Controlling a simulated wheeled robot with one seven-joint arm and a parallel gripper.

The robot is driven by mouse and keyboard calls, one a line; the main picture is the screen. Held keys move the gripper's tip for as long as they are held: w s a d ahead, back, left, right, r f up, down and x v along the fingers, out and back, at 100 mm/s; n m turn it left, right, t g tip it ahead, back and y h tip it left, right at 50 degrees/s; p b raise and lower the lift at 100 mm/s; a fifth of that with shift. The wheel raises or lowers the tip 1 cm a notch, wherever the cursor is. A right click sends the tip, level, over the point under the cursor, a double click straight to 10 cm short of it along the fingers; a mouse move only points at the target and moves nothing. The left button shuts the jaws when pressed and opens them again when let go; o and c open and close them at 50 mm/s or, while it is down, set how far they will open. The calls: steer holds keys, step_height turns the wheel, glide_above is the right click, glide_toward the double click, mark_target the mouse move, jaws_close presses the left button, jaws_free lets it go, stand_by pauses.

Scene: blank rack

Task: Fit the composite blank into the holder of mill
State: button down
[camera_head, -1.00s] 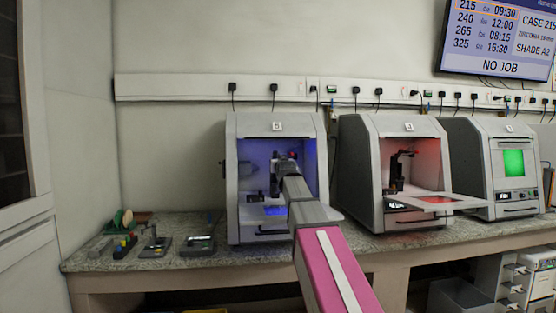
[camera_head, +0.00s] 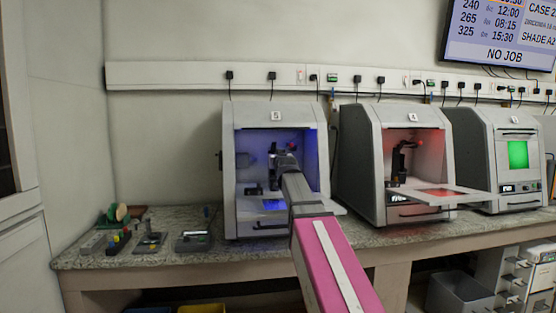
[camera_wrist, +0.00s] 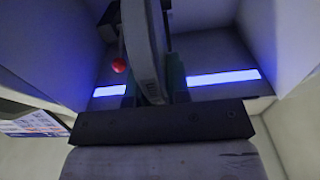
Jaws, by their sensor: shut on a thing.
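My gripper (camera_wrist: 152,88) is shut on a grey disc-shaped blank (camera_wrist: 143,45), seen nearly edge-on in the wrist view. My arm reaches into the open mill (camera_head: 229,190) marked 5, which is lit blue inside. In the head view my gripper (camera_head: 286,160) is at the dark holder area in the middle of the chamber, and my arm hides much of it. A red knob (camera_wrist: 119,64) is left of the blank in the wrist view. Whether the blank touches or sits in the holder cannot be told.
A second open mill (camera_head: 362,170), lit red inside, stands to the right with its door (camera_head: 450,193) lowered. A closed mill (camera_head: 480,150) with a green window is further right. Small tools and trays (camera_head: 194,241) lie on the counter (camera_head: 140,262) at left. Chamber walls are close around my gripper.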

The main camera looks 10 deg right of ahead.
steer(key=shift+w+f, duration=0.25)
steer(key=shift+w, duration=0.65)
steer(key=shift+w+f, duration=0.3)
steer(key=shift+w, duration=0.55)
steer(key=shift+w+f, duration=0.25)
steer(key=shift+w, duration=0.65)
steer(key=shift+w+f, duration=0.2)
steer(key=shift+w, duration=0.45)
steer(key=shift+w+f, duration=0.2)
steer(key=shift+w, duration=0.5)
steer(key=shift+w+f, duration=0.2)
steer(key=shift+w, duration=0.45)
steer(key=c, duration=1)
jaws_free()
steer(key=shift+s, duration=0.15)
steer(key=s, duration=0.7)
steer(key=shift+s+f, duration=0.1)
steer(key=shift+s, duration=0.1)
steer(key=shift+d, duration=0.1)
